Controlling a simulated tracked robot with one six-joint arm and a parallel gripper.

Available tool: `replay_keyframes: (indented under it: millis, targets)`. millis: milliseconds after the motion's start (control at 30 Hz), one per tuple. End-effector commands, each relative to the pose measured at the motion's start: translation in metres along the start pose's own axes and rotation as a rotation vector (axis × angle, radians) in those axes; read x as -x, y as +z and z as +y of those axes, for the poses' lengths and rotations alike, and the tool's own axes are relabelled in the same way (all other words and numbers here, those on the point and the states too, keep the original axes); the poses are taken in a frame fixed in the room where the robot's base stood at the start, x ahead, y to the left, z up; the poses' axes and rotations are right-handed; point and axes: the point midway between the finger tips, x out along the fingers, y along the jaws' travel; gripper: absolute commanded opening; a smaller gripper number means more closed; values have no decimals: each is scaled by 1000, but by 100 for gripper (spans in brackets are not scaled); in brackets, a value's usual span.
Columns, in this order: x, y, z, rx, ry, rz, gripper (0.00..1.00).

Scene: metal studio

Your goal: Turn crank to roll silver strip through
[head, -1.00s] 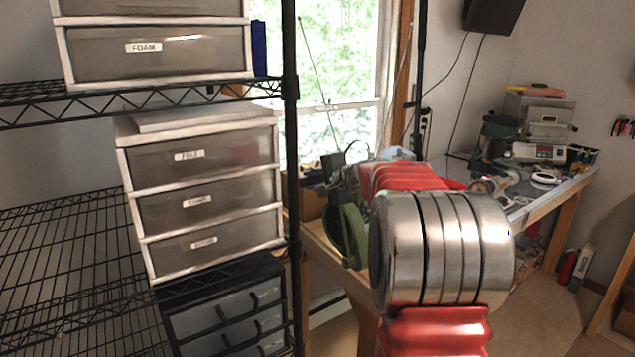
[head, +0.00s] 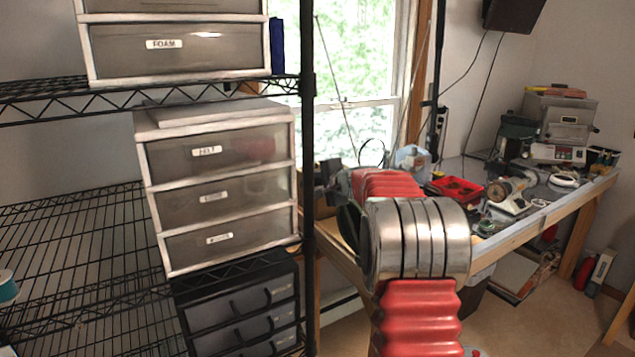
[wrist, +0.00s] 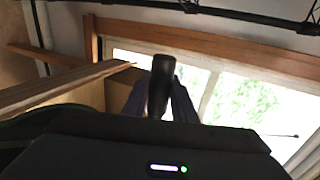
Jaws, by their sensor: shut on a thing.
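My gripper (wrist: 160,100) is shut on a dark, rounded handle (wrist: 160,80), which looks like the crank's grip, in the middle of the wrist view. The handle stands up between the two fingers. In the head view, my red and silver arm reaches over the bench and hides most of what is behind it. A dark, rounded part (head: 348,222), perhaps of the rolling machine, shows just left of my arm. The rollers and the silver strip cannot be made out in either view.
A black wire shelf (head: 90,255) with a white drawer unit (head: 222,200) stands on the left. The wooden-edged bench (head: 545,220) holds a red tray (head: 456,190) and several machines at its far right. A window (head: 355,70) is behind. Floor shows at the lower right.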

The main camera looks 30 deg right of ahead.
Motion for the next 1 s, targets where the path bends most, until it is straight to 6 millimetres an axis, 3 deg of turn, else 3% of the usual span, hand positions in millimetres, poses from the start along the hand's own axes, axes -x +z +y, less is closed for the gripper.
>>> replay_keyframes:
  millis: [267,800,1000]
  targets:
    - [-5,0,-3,1,-9,2,3]
    - [-75,-1,43,0,2,2,3]
    - [-79,-1,48,-1,6,2,3]
